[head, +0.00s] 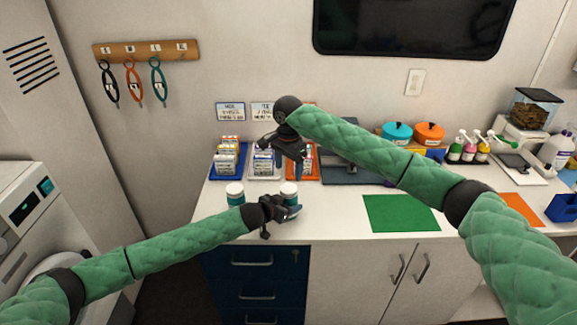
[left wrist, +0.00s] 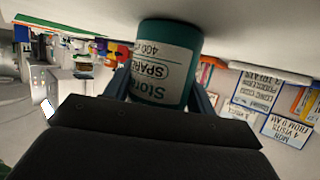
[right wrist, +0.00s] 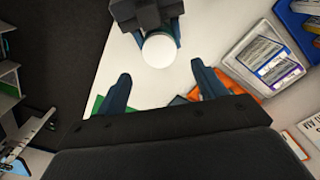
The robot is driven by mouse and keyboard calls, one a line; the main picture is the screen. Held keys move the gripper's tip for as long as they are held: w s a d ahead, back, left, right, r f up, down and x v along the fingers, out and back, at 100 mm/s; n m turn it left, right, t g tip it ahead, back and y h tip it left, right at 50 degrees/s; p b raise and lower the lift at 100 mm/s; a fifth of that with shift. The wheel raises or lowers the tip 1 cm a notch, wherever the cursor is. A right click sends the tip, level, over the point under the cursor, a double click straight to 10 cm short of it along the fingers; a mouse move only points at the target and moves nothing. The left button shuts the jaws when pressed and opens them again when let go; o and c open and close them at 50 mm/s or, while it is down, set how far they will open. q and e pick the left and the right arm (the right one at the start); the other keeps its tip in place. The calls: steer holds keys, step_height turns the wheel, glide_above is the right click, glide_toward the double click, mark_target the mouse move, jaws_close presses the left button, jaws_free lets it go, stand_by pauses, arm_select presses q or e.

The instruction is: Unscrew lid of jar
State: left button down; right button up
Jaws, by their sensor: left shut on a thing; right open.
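A teal jar with a pale label and white lid (head: 289,187) stands near the counter's front. My left gripper (head: 283,208) is shut around its body. In the left wrist view the jar (left wrist: 165,60) sits between the fingers and its lid is hidden. My right gripper (head: 291,152) is open and empty, above and apart from the jar. In the right wrist view the round white lid (right wrist: 159,50) shows beyond the spread fingers (right wrist: 161,84), roughly centred between them.
A second similar jar (head: 235,195) stands just left of the held one. Blue (head: 222,176), white and orange trays with packs stand behind. A green mat (head: 400,213) lies to the right. Teal and orange pots (head: 428,134) and pump bottles stand farther right.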

mark_target(289, 188)
steer(key=shift+f, duration=3.75)
steer(key=c, duration=1)
steer(key=n, duration=0.5)
steer(key=shift+n, duration=0.3)
steer(key=n, duration=0.4)
steer(key=shift+n, duration=0.3)
steer(key=o, duration=1.1)
steer(key=shift+c, duration=0.2)
steer(key=shift+r, duration=0.15)
